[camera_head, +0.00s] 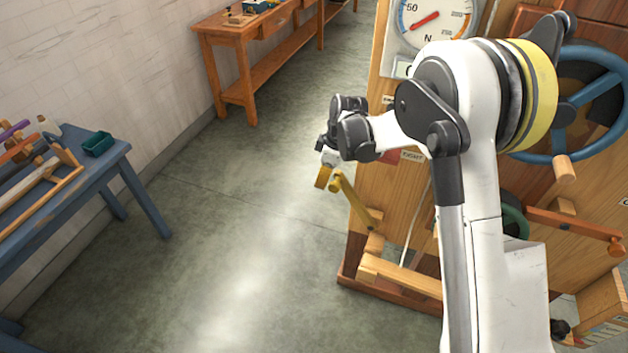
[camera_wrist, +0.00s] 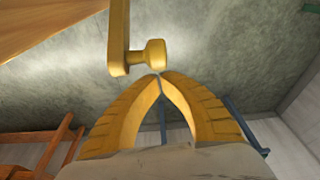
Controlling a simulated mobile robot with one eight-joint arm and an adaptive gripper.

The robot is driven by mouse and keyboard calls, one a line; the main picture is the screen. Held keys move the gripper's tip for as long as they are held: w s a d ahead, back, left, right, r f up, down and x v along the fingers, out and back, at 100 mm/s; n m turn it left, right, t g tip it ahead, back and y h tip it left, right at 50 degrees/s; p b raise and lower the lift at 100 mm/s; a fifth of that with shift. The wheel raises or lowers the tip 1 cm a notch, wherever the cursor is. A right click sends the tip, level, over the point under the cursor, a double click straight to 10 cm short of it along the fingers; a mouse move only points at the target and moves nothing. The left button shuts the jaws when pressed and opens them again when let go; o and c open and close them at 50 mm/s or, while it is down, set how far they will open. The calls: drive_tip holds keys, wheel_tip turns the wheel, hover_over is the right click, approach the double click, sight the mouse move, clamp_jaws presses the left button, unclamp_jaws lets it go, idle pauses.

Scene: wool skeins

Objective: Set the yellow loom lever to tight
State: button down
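The yellow loom lever (camera_head: 356,202) rises from a low pivot on the left side of the wooden loom and leans up and left in the head view. In the wrist view its arm (camera_wrist: 118,40) and round knob (camera_wrist: 149,55) are just ahead of my fingertips. My gripper (camera_head: 322,180) is at the lever's upper end. In the wrist view my gripper (camera_wrist: 160,76) has its fingertips together, with nothing between them. The tips are at or very near the knob; I cannot tell whether they touch. A label reading "TIGHT" (camera_head: 412,156) is on the loom panel, above the lever's pivot.
The loom panel (camera_head: 385,185) carries a dial (camera_head: 432,20), a blue wheel (camera_head: 565,105) and an orange-brown lever (camera_head: 575,223). A blue table (camera_head: 110,165) with tools is at left, and a wooden bench (camera_head: 222,38) at the back. The floor between is clear.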

drive_tip(key=shift+d+r, duration=0.1)
drive_tip(key=shift+d, duration=0.1)
drive_tip(key=shift+s+d+r+p, duration=0.25)
drive_tip(key=shift+d+r, duration=0.2)
drive_tip(key=shift+d, duration=0.15)
drive_tip(key=shift+s+d+r+p, duration=0.2)
drive_tip(key=shift+s+d+r, duration=0.05)
drive_tip(key=shift+d+r, duration=0.25)
drive_tip(key=shift+f, duration=0.1)
drive_tip(key=shift+a, duration=0.2)
drive_tip(key=w+a+r, duration=0.1)
drive_tip(key=a, duration=0.2)
drive_tip(key=a+p+v, duration=0.2)
drive_tip(key=p+v, duration=0.1)
drive_tip(key=v, duration=0.5)
hover_over(331, 183)
drive_tip(key=a, duration=0.1)
drive_tip(key=shift+w+a+r, duration=0.1)
drive_tip(key=shift+w+r, duration=0.1)
drive_tip(key=shift+r, duration=0.1)
